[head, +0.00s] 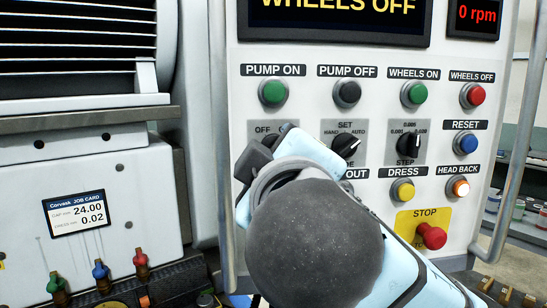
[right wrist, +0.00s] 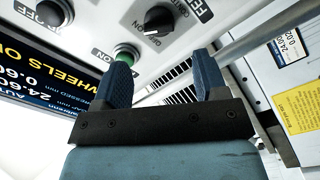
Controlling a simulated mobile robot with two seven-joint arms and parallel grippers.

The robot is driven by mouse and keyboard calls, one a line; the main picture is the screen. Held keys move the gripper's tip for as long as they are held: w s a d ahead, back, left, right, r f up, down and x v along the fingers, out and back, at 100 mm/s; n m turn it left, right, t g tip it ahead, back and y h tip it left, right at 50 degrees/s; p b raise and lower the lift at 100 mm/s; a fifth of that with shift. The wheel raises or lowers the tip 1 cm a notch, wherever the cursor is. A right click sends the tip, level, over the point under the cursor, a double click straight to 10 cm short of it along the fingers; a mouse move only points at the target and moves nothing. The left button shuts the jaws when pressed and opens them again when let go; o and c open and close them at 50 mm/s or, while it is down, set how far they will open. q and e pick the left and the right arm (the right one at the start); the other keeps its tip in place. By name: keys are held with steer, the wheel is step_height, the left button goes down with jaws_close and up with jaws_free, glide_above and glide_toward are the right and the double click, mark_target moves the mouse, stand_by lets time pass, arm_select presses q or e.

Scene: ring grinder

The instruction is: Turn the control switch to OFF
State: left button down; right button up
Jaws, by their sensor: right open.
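The control switch (right wrist: 158,20) is a black rotary knob with a white pointer line on the grey-white panel, near the top of the right wrist view. I cannot tell for sure which label its pointer meets. In the head view it is hidden behind my right arm; only its plate with the word OFF (head: 264,131) shows. My right gripper (right wrist: 164,70) is open and empty, its two blue fingers apart. The knob appears beyond the fingertips, with no contact visible. My left gripper is in neither view.
Other controls sit close by: the green PUMP ON button (head: 272,92), the SET knob (head: 346,145), the STEP knob (head: 408,144) and the red STOP button (head: 432,236). The display (head: 335,18) reads WHEELS OFF. A vertical rail (head: 226,150) runs along the panel's left edge.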

arm_select(q)
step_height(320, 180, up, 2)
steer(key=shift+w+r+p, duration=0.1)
steer(key=shift+p, duration=0.35)
arm_select(e)
steer(key=w, duration=0.7)
steer(key=shift+a, duration=0.35)
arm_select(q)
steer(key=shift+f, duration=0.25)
arm_select(e)
steer(key=shift+s, duration=0.1)
steer(key=c, duration=0.9)
